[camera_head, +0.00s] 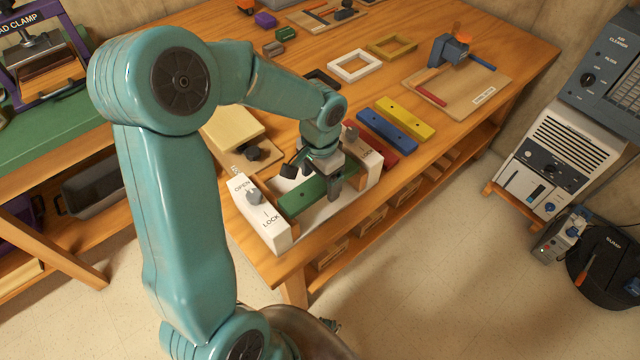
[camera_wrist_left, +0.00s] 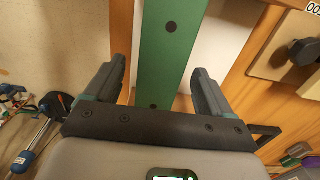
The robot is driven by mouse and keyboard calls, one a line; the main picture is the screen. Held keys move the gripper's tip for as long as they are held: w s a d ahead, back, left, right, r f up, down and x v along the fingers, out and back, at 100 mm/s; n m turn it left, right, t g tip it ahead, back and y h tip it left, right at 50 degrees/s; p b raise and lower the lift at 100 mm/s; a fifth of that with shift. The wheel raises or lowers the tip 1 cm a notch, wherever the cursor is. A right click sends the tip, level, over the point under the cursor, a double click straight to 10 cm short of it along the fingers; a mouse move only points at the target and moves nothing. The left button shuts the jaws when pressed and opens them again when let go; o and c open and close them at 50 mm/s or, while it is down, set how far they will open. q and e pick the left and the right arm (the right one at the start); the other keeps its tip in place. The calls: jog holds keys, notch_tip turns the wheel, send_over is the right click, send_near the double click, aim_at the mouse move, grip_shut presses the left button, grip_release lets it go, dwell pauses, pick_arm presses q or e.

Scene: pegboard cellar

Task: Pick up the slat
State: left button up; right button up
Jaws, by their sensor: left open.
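A green slat (camera_head: 304,194) lies across a white holder (camera_head: 265,227) at the table's near corner. The holder has end blocks marked OPEN and LOCK, each with a grey knob. My left gripper (camera_head: 322,178) is over the slat and hides part of it. In the left wrist view the green slat (camera_wrist_left: 167,50) runs between the two fingers of my open left gripper (camera_wrist_left: 158,82), with a gap on each side. Dark dots show on its face. I cannot tell how far down the fingers reach. My right gripper is not in view.
Red (camera_head: 385,140), blue (camera_head: 386,130) and yellow (camera_head: 405,117) slats lie behind the holder. A pale block on a board (camera_head: 232,130) is left of it. White (camera_head: 355,65) and tan (camera_head: 391,46) frames lie farther back. A white machine (camera_head: 560,150) stands right.

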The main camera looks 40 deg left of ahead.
pick_arm(q)
jog(key=c, duration=1.1)
jog(key=shift+c, duration=0.4)
jog(key=shift+r, duration=0.1)
